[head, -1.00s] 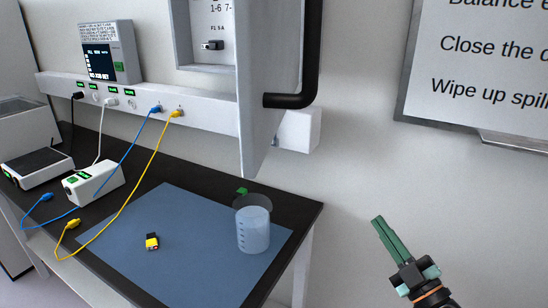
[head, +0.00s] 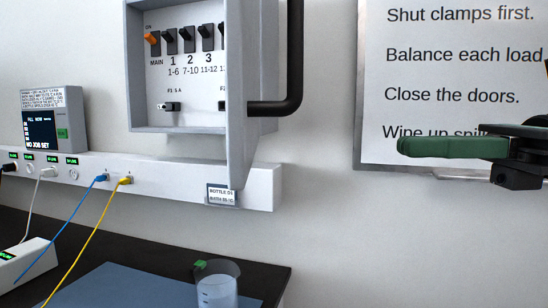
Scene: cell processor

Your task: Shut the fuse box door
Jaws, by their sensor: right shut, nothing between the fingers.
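The fuse box (head: 133,70) is on the wall at the upper left of the head view, with its switches and fuses exposed. Its door (head: 239,145) stands open, swung out from the right side of the box towards me. A thick black bent bar (head: 293,60) appears to meet the door's outer face. My right gripper (head: 402,147) is shut and empty, to the right of the door and apart from it, in front of the whiteboard. Its fingers point left. My left gripper is out of view.
A whiteboard (head: 375,70) with written rules hangs at right. A white rail (head: 262,187) with plugged cables runs below the box. A beaker (head: 217,292) stands on the dark bench (head: 262,277). The space between the door and my right gripper looks clear.

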